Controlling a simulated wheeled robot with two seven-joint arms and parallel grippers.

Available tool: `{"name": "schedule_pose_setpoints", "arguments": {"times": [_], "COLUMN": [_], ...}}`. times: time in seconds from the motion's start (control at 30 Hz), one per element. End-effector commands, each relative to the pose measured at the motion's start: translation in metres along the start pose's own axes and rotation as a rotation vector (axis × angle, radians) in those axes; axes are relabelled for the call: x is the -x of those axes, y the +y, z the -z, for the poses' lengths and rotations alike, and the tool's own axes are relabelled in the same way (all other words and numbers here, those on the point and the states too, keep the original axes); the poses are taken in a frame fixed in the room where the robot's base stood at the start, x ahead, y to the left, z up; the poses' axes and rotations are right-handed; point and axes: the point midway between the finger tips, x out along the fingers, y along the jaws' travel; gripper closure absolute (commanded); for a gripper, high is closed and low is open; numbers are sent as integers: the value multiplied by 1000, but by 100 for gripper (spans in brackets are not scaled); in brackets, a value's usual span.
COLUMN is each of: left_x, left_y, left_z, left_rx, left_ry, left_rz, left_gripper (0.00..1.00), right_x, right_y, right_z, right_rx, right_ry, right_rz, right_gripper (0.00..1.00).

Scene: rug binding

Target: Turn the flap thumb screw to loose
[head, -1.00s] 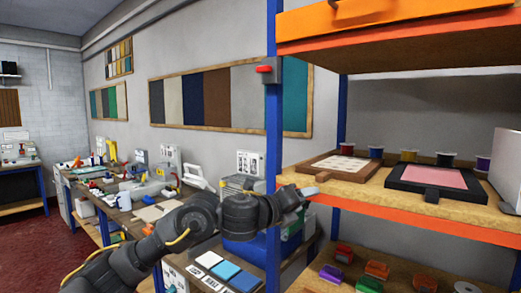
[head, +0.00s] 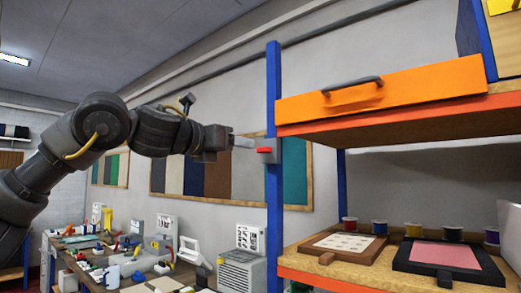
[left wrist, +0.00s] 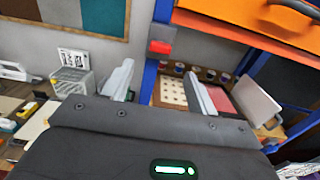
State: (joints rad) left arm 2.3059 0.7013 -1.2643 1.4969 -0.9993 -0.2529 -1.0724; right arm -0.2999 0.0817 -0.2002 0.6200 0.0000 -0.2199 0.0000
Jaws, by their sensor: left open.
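The thumb screw (head: 265,150) is a small red knob on a grey block fixed to the blue shelf post, just below and left of the orange flap (head: 380,95) with its dark handle. The red knob also shows in the left wrist view (left wrist: 160,47), beyond the fingers and near the middle between them. My left gripper (head: 244,142) is open and empty, just left of the knob in the head view. A gap shows between its two pale fingers in the left wrist view (left wrist: 160,88). Whether a finger touches the knob cannot be told. My right gripper is out of view.
The shelf (head: 310,268) under the flap holds a wooden frame (head: 343,246), a black frame with a pink panel (head: 448,259) and several thread spools. A cluttered bench (head: 75,262) stands at lower left. Fabric sample boards hang on the wall behind.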

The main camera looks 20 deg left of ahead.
Motion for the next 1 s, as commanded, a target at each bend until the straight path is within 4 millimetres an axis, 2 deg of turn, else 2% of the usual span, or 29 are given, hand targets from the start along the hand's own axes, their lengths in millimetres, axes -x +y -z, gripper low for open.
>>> {"name": "schedule_pose_setpoints", "arguments": {"times": [0.5,0.7,1.0], "left_x": [-86,-101,-103], "left_y": [-1,0,0], "left_z": [-4,-2,0], "left_rx": [2,2,2], "left_ry": [1,-1,-1], "left_rz": [0,0,0], "left_gripper": [42,42,42], "right_x": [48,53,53], "right_y": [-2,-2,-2], "right_z": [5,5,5], "right_rx": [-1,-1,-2], "right_ry": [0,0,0], "right_rz": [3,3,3], "right_gripper": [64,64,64]}}
